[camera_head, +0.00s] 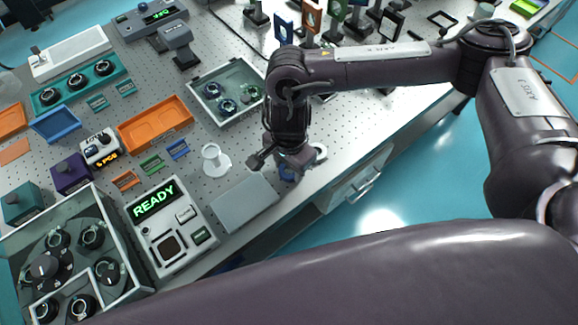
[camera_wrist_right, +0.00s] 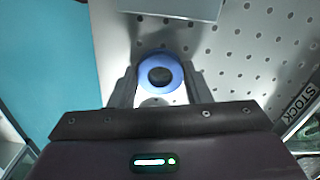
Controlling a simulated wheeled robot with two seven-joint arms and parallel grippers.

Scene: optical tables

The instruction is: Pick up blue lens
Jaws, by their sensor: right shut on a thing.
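The blue lens (camera_wrist_right: 172,62) is a blue ring with a dark centre. In the right wrist view it sits between the two fingers of my right gripper (camera_wrist_right: 160,88), which is shut on it. In the head view my right gripper (camera_head: 284,163) points down near the front edge of the table, and the blue lens (camera_head: 287,174) shows only partly beneath it. I cannot tell whether the lens touches the table. My left gripper is not seen in the head view.
A flat grey plate (camera_head: 246,203) lies left of my right gripper, with a white round stand (camera_head: 215,160) behind it. A READY device (camera_head: 172,228) and a tray of black parts (camera_head: 124,248) are further left. A glass-topped box (camera_head: 203,85) stands behind. The table edge is close.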

